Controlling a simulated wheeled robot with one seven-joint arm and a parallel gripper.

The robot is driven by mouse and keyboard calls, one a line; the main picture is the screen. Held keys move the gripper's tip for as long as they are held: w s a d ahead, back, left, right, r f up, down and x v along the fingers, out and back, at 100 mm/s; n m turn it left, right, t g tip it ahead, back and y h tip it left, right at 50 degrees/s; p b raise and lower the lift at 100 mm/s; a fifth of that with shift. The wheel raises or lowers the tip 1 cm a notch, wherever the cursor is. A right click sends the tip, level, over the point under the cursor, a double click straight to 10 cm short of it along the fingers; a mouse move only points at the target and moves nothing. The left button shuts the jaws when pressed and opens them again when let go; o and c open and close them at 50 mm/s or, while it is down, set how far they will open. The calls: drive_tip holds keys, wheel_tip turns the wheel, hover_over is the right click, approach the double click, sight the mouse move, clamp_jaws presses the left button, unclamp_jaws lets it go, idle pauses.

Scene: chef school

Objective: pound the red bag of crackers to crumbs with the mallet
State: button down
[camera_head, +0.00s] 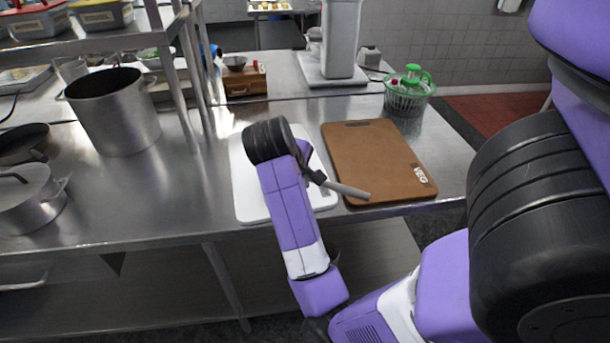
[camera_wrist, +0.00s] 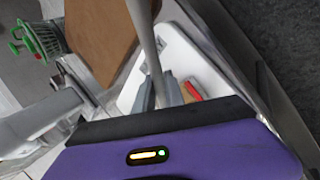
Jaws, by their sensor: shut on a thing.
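My gripper (camera_wrist: 158,93) is shut on the grey handle of the mallet (camera_wrist: 145,35). In the head view the handle (camera_head: 345,188) sticks out from my gripper (camera_head: 316,176) to the right, over the lower edge of the brown board. I cannot make out the mallet's head in either view. A red item, probably the bag of crackers (camera_wrist: 194,91), shows partly beside my fingers in the wrist view, over the white board (camera_wrist: 190,55). The rest of it is hidden by my wrist. In the head view my arm covers it. The white board (camera_head: 246,190) lies under my gripper.
The brown VEG board (camera_head: 372,155) lies to the right of the white board. A green basket (camera_head: 408,92) stands behind it. A large pot (camera_head: 113,112) and shelf posts stand to the left. A wooden box with a bowl (camera_head: 245,82) and a grey appliance (camera_head: 340,45) stand behind.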

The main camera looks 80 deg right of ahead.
drive_tip(key=shift+f, duration=1.2)
drive_tip(key=shift+f+b, duration=0.15)
drive_tip(key=shift+b, duration=0.15)
wheel_tip(320, 180, up, 6)
drive_tip(key=p, duration=0.8)
drive_tip(key=shift+r, duration=0.2)
drive_tip(key=shift+f, duration=0.15)
